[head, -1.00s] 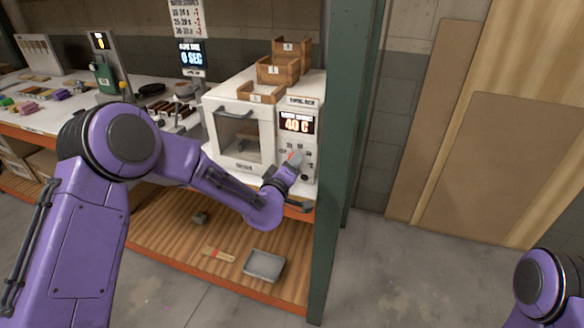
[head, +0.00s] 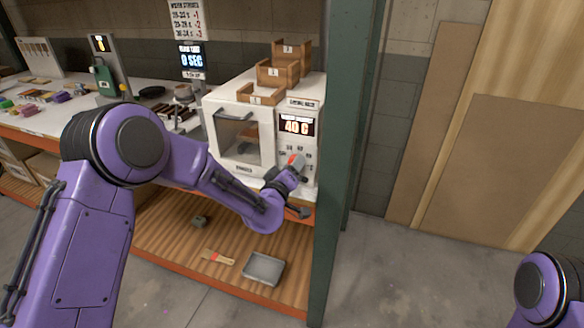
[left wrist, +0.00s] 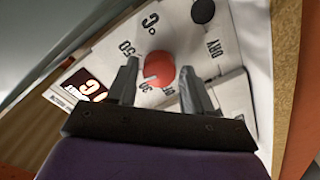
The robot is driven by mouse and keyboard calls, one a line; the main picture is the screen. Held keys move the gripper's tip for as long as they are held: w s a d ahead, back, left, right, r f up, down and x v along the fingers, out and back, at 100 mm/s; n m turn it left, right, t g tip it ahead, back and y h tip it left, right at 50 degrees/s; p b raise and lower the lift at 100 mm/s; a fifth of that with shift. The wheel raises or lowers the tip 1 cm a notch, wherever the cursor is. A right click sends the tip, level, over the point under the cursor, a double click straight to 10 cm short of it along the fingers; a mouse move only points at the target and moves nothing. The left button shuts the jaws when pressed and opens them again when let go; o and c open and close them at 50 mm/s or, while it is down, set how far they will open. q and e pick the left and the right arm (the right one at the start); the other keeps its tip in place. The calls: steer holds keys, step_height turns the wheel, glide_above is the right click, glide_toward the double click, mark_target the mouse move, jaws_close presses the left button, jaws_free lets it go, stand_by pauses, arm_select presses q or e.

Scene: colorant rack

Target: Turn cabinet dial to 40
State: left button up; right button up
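The white cabinet (head: 238,168) stands on the bench, and its display (head: 296,125) reads 40 C. The red dial is on its front panel; in the left wrist view the dial (left wrist: 159,69) has a white mark pointing to the lower left, close to the printed 30. The printed 50 and OFF also show; no 40 is visible there. My left gripper (left wrist: 158,78) has one finger on each side of the dial, with narrow gaps showing, so it looks open around it. In the head view my left gripper (head: 297,168) is at the panel. My right gripper is out of view.
Wooden trays (head: 278,72) sit on top of the cabinet. A green post (head: 345,150) stands close to its right. A grey tray (head: 264,268) and a brush (head: 217,257) lie on the lower shelf. The floor at right is clear.

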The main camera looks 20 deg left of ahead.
arm_select(q)
steer(key=shift+o, duration=0.6)
steer(key=s+b, duration=0.2)
steer(key=s, duration=0.8)
steer(key=shift+s+a+r+b, duration=0.2)
steer(key=shift+s+b, duration=0.05)
steer(key=shift+b, duration=0.1)
steer(key=s+a+f+g+y, duration=0.1)
steer(key=s+a+f+g, duration=0.2)
steer(key=f, duration=0.4)
steer(key=s+a+f+m+g+y, duration=0.1)
steer(key=s+f+g, duration=0.1)
steer(key=s+f, duration=0.4)
steer(key=s+a+f+g+y, duration=0.1)
steer(key=s+a+f+g, duration=0.2)
steer(key=f, duration=0.6)
steer(key=s+a+f+g, duration=0.1)
steer(key=s+f+g, duration=0.1)
steer(key=s+f, duration=0.2)
steer(key=s+a+f+m+g, duration=0.1)
steer(key=s+f, duration=0.3)
steer(key=s, duration=0.7)
steer(key=s+a+f+g+y, duration=0.1)
steer(key=s+f+g, duration=0.2)
steer(key=s+f, duration=0.2)
steer(key=s, duration=0.3)
steer(key=shift+s, duration=0.2)
